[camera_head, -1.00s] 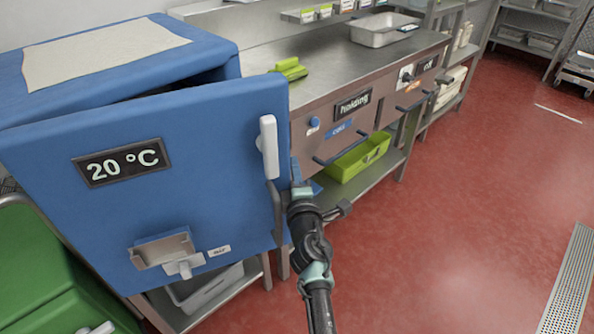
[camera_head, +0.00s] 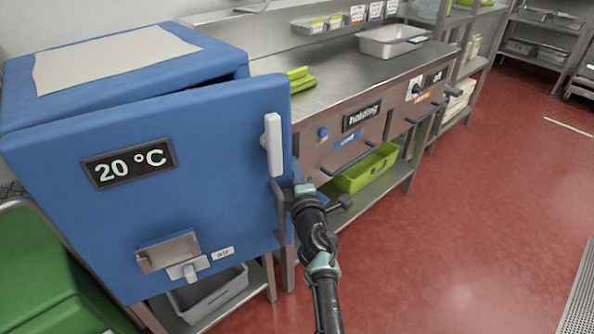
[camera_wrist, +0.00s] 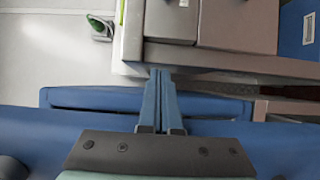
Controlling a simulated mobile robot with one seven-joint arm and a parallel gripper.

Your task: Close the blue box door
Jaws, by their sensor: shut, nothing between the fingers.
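The blue box (camera_head: 110,72) stands at the left in the head view, with a pale sheet on top. Its blue door (camera_head: 215,150) faces me, with a 20 °C display and a white handle (camera_head: 272,144). The door is slightly ajar, with a narrow dark gap along its top edge at the right. My gripper (camera_head: 283,200) is at the door's right edge, below the handle. Its fingers show shut and empty in the wrist view (camera_wrist: 160,85), lying across the blue edge. I cannot tell whether they touch the door.
A steel counter (camera_head: 335,85) with drawers and bar handles adjoins the box on the right. A lime-green bin (camera_head: 366,168) is on its lower shelf. A green container (camera_head: 45,270) stands at the lower left. The red floor (camera_head: 450,230) at the right is clear.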

